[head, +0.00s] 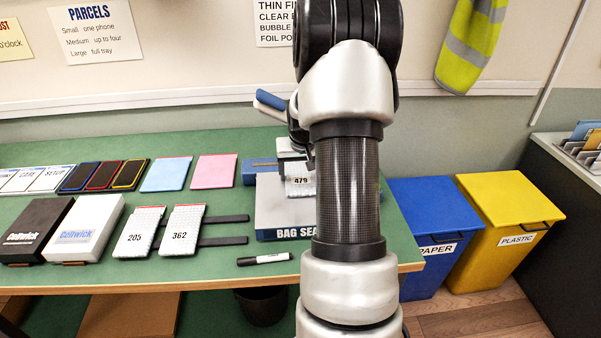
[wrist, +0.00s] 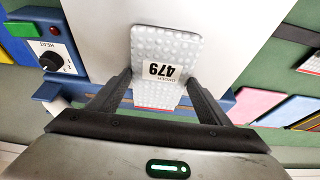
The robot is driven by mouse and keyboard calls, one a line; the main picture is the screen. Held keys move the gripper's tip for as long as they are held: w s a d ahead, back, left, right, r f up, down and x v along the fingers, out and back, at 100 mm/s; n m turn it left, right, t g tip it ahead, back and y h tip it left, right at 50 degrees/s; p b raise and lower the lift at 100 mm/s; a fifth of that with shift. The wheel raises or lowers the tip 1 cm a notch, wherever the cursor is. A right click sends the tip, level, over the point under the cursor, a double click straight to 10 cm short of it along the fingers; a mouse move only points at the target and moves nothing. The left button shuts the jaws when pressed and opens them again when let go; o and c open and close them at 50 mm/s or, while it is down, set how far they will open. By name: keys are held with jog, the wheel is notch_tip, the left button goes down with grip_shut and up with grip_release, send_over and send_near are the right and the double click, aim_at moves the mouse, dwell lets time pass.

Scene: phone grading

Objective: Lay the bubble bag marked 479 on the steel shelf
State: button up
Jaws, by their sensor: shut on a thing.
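The bubble bag marked 479 (head: 300,187) is pale, with a white label. In the wrist view the bag (wrist: 165,45) lies between my two fingers, its number upside down. My gripper (wrist: 160,80) is shut on it by its sides. In the head view my gripper (head: 294,160) is partly hidden behind my arm. The grey steel shelf (head: 270,198) of the bag sealer is below the bag, and it fills the top middle of the wrist view (wrist: 100,22). I cannot tell whether the bag touches the shelf.
The blue bag sealer (head: 262,234) stands on the green table; its knob (wrist: 50,60) shows in the wrist view. Bubble bags 205 (head: 135,238) and 362 (head: 180,237) lie to the left. A marker (head: 264,258) lies near the front edge. Bins stand right of the table.

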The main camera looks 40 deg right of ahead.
jog(key=o, duration=1.3)
jog(key=shift+c, duration=0.2)
jog(key=p+v, duration=0.1)
jog(key=v, duration=1.6)
jog(key=shift+r, duration=0.25)
